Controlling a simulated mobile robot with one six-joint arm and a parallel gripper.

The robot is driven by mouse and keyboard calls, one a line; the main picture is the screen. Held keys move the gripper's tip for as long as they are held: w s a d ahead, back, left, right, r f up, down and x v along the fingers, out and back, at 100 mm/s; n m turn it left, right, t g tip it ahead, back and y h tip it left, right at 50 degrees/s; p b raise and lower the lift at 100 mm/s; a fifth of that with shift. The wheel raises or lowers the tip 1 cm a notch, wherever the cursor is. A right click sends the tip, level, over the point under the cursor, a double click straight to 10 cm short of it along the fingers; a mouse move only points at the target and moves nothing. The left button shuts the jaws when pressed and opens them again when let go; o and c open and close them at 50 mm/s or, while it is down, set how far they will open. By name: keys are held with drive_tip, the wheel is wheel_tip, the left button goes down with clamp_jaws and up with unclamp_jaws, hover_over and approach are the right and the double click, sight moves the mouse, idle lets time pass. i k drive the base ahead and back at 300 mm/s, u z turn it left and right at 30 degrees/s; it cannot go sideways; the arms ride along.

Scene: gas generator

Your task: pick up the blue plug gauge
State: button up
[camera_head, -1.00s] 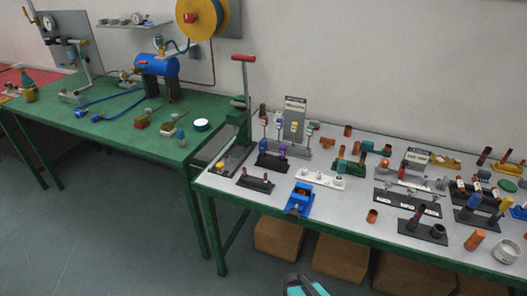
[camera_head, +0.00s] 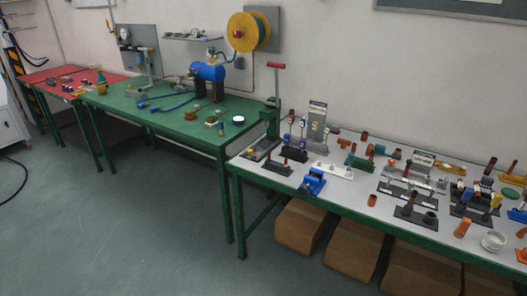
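I cannot surely single out the blue plug gauge at this size. Small blue-violet tops (camera_head: 287,138) show on a dark holder at the left end of the grey-topped table (camera_head: 345,205), in front of a grey stand with a label plate (camera_head: 318,112). A small blue upright piece (camera_head: 487,185) also shows at the right of that table, among parts in a dark rack. My gripper is not in view.
A blue vise-like fixture (camera_head: 314,182) sits near the front edge of the grey-topped table. The green table (camera_head: 190,125) and red table (camera_head: 50,72) stand to the left. Brown boxes (camera_head: 350,245) lie underneath. The floor (camera_head: 130,230) in front is clear.

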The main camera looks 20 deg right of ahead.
sight(287, 137)
drive_tip(key=u, duration=0.1)
drive_tip(key=k, duration=0.65)
drive_tip(key=u, duration=0.6)
drive_tip(key=i, duration=1.75)
drive_tip(key=z, duration=0.4)
drive_tip(key=i, duration=0.65)
drive_tip(key=z, duration=0.15)
